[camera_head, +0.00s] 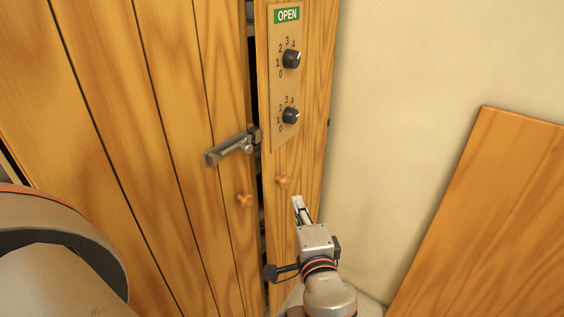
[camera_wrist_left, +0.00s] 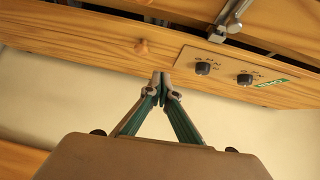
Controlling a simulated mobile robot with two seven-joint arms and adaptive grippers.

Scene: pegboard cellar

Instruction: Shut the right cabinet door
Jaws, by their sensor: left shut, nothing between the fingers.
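The right cabinet door (camera_head: 312,110) is a narrow wooden door with a control panel and a small wooden knob (camera_head: 283,181). A dark gap runs between it and the left door (camera_head: 110,110), so it looks slightly ajar. My left gripper (camera_head: 298,203) is shut and empty, with its fingertips at the right door's face just below and right of the knob. In the left wrist view the closed fingertips (camera_wrist_left: 161,84) overlap the right door (camera_wrist_left: 100,42) near its knob (camera_wrist_left: 141,47); I cannot tell whether they touch it. My right gripper is not in view.
A metal latch (camera_head: 228,150) sticks out across the left door's edge at the gap. The left door has its own knob (camera_head: 245,200). The panel (camera_head: 287,75) carries two black dials and a green OPEN label. A wooden board (camera_head: 490,220) stands at right, with bare beige wall between.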

